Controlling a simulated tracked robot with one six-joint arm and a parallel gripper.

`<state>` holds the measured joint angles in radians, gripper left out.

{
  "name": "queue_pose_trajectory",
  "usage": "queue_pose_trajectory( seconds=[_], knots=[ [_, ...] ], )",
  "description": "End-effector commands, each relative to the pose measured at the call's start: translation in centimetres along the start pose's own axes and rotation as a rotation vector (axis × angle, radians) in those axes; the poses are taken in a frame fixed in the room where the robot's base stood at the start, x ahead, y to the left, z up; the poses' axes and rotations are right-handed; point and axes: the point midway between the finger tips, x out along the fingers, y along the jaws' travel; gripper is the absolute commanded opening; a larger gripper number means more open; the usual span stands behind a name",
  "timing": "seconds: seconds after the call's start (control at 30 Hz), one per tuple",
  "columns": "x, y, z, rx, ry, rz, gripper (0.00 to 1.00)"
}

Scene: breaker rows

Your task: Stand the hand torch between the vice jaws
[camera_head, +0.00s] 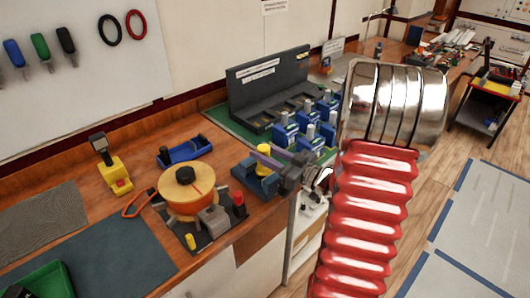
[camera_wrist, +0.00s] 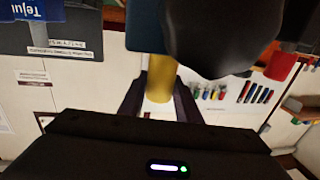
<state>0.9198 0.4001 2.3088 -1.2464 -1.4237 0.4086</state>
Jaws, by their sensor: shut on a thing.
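The hand torch (camera_head: 263,166) is a short yellow cylinder, upright in the head view. Its lower end meets the blue vice (camera_head: 257,184) at the bench's front edge. I cannot see how deep it sits between the jaws. My gripper (camera_head: 267,157) reaches in from the right with its dark fingers on either side of the torch, shut on it. The wrist view looks upside down. There the yellow torch (camera_wrist: 160,80) shows between my fingers (camera_wrist: 158,100), and its other end goes behind the blue vice (camera_wrist: 145,25). A dark rounded part beside it is blurred.
Left of the vice stands an orange reel (camera_head: 187,188) on a dark base with a red knob (camera_head: 239,199). Several blue breakers (camera_head: 285,130) stand behind to the right, before a grey rack (camera_head: 268,78). A blue tray (camera_head: 184,150) and a yellow-based tool (camera_head: 117,175) lie further left.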

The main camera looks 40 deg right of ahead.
Motion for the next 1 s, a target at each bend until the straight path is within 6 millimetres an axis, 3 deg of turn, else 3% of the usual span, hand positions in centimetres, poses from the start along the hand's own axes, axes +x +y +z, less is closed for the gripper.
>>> queue_pose_trajectory(
  seconds=[0.8, 0.83, 1.0],
  knots=[
    [-0.02, 0.04, 0.92, -0.001, 0.001, 0.001, 0.01],
    [-0.02, 0.04, 0.92, -0.001, 0.001, 0.001, 0.31],
    [-0.03, 0.04, 0.93, -0.001, 0.001, 0.001, 0.43]
  ],
)
